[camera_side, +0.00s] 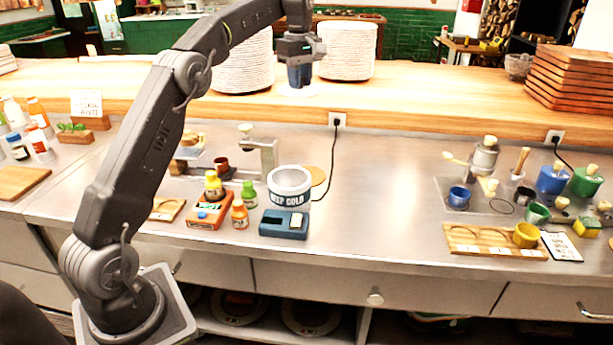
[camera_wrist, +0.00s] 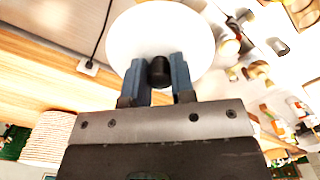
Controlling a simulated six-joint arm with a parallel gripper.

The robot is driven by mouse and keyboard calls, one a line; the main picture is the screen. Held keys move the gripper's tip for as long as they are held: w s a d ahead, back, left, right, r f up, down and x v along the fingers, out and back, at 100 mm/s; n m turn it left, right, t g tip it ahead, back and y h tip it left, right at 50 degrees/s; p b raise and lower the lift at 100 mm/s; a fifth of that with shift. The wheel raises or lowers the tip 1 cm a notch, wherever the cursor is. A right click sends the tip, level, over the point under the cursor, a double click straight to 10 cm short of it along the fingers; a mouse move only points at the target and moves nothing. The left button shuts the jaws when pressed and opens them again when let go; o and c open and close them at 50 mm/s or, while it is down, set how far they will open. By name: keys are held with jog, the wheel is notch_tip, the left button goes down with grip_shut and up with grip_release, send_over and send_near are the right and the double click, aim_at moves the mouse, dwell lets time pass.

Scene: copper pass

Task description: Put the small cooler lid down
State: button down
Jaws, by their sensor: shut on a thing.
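The small cooler lid is a white round disc (camera_wrist: 197,30) with a dark knob (camera_wrist: 158,71) at its middle. My gripper (camera_wrist: 157,78) is shut on that knob in the wrist view. In the side view my gripper (camera_side: 300,82) points down at the raised wooden counter, with the white lid (camera_side: 299,92) low under its fingers. I cannot tell whether the lid touches the wood.
Plate stacks (camera_side: 346,50) stand close on both sides of my gripper. A round tan mat (camera_side: 316,176) lies behind the cooler. A blue device (camera_side: 284,224) and small bottles (camera_side: 240,214) stand in front. A black cable (camera_side: 335,150) hangs from a socket. The wooden counter (camera_side: 440,95) is clear to the right.

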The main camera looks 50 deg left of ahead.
jog(key=shift+w+d+f, duration=0.2)
jog(key=shift+w, duration=0.25)
jog(key=shift+w+d+f, duration=0.15)
jog(key=shift+w+f, duration=0.05)
jog(key=shift+w, duration=0.25)
notch_tip(320, 180, down, 24)
jog(key=shift+s+f, duration=0.1)
jog(key=shift+f, duration=0.05)
jog(key=c, duration=1)
grip_release()
jog(key=shift+f, duration=0.1)
jog(key=shift+o, duration=0.2)
